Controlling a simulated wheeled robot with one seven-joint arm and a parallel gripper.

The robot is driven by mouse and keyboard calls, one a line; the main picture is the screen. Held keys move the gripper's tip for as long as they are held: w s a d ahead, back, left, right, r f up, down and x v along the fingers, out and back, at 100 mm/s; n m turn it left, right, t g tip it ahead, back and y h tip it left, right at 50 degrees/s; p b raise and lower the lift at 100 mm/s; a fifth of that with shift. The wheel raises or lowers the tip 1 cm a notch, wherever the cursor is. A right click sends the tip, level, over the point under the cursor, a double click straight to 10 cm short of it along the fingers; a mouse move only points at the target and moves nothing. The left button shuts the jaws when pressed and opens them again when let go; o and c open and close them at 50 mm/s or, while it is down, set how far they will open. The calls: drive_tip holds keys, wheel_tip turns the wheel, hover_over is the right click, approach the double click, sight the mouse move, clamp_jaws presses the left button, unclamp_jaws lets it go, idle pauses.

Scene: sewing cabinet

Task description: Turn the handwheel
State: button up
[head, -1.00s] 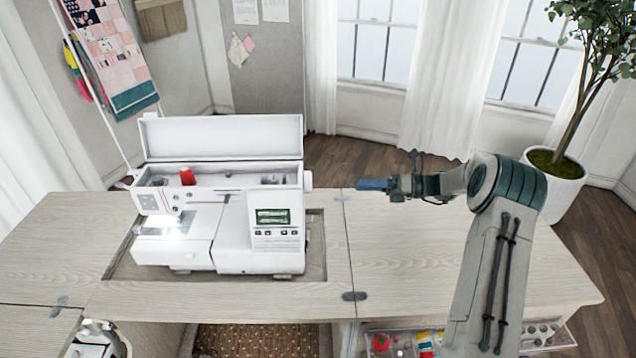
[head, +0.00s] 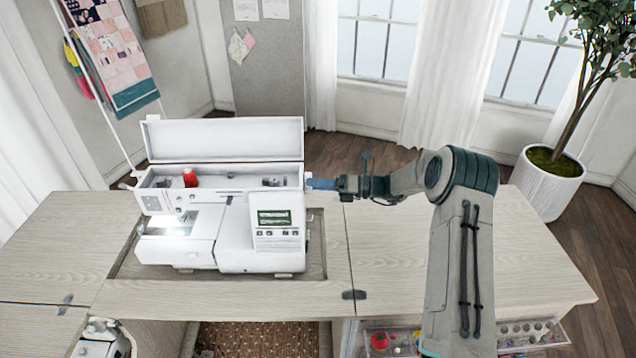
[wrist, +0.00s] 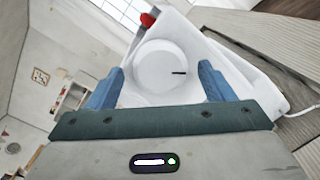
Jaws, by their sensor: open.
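The white sewing machine (head: 228,240) stands in the cabinet's recess with its top lid open. Its round white handwheel (wrist: 160,72), with a short dark mark, is on the machine's right side. In the head view the handwheel is mostly hidden at my fingertips. My gripper (head: 318,184) is at the upper right side of the machine, pointing left at the handwheel. In the wrist view my blue fingers (wrist: 160,90) are apart, one on each side of the handwheel in the picture. I cannot tell whether they touch it.
A red spool (head: 190,178) sits in the machine's open top. The wooden cabinet top (head: 400,285) is clear to the right of the machine. A drawer of sewing supplies (head: 528,335) is at the front right. A potted plant (head: 548,185) stands behind on the right.

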drive_tip(key=shift+a, duration=0.15)
drive_tip(key=c, duration=1)
drive_tip(key=shift+f, duration=0.1)
